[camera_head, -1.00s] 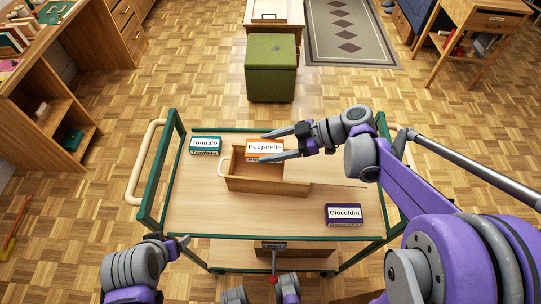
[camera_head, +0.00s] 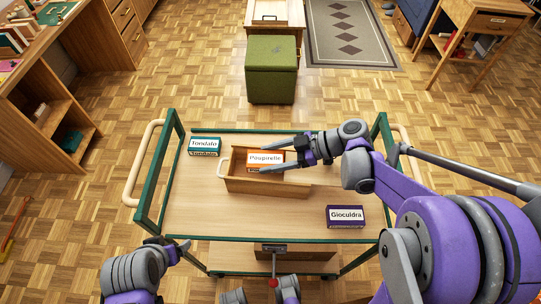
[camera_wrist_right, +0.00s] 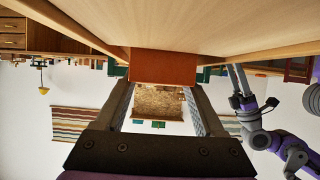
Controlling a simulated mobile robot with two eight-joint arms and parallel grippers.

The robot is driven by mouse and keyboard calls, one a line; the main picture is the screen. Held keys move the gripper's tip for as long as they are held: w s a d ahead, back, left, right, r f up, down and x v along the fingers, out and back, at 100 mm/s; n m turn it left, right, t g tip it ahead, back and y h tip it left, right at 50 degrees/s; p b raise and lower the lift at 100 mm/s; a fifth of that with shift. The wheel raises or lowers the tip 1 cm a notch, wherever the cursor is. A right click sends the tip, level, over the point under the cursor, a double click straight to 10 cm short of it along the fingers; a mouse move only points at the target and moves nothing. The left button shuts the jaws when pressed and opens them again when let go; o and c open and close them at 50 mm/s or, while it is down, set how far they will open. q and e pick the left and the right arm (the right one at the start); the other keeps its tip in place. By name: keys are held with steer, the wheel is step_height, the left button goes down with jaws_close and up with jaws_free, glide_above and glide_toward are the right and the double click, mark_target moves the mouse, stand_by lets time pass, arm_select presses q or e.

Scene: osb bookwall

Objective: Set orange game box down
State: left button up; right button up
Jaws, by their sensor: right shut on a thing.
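The orange game box (camera_head: 266,161), with a white label, is held between the fingers of my right gripper (camera_head: 267,157) at the wooden drawer-like box (camera_head: 266,186) on the trolley. It overlaps the wooden box's inside in the head view. I cannot tell whether it touches the floor of it. In the right wrist view the orange box (camera_wrist_right: 163,67) sits between the two fingertips (camera_wrist_right: 163,82). My left gripper (camera_head: 180,246) is at the lower left, by the trolley's front edge, away from the boxes; its jaw opening does not show clearly.
The green-framed trolley (camera_head: 205,222) has a teal game box (camera_head: 205,146) at its back left and a purple game box (camera_head: 345,216) at its front right. The front middle of its top is bare. A green stool (camera_head: 271,75) stands behind.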

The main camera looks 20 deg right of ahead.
steer(key=o, duration=1.5)
steer(key=shift+r+p, duration=0.4)
steer(key=shift+r, duration=0.15)
steer(key=v, duration=1.2)
steer(key=shift+r+p, duration=0.1)
steer(key=shift+p, duration=0.2)
